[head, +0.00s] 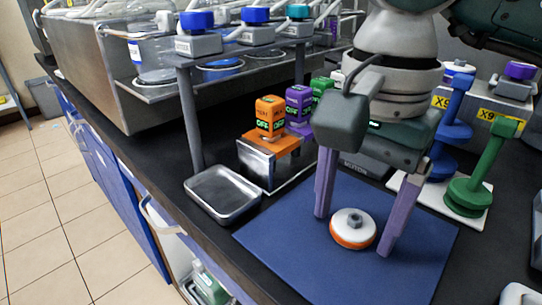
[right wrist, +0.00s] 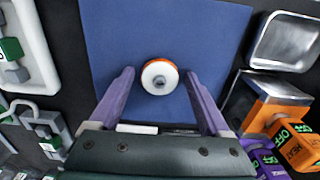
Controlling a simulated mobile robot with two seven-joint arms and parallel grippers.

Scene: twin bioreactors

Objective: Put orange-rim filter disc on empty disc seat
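The orange-rim filter disc (head: 353,229) is white on top with an orange edge and a small grey knob. It lies flat on a blue mat (head: 275,241). My right gripper (head: 352,234) is open, its two purple fingers pointing down on either side of the disc. In the right wrist view the disc (right wrist: 159,77) shows between the fingertips (right wrist: 160,73), with blue gaps on both sides, so neither finger appears to touch it. I cannot tell which place is the empty disc seat. My left gripper is not in view.
A metal tray (head: 222,212) and a metal block with an orange top (head: 283,146) stand left of the mat. Green (head: 468,195) and blue (head: 450,132) stacked pieces stand at right. A metal shelf (head: 160,95) with capped units is at back left. The mat's front is clear.

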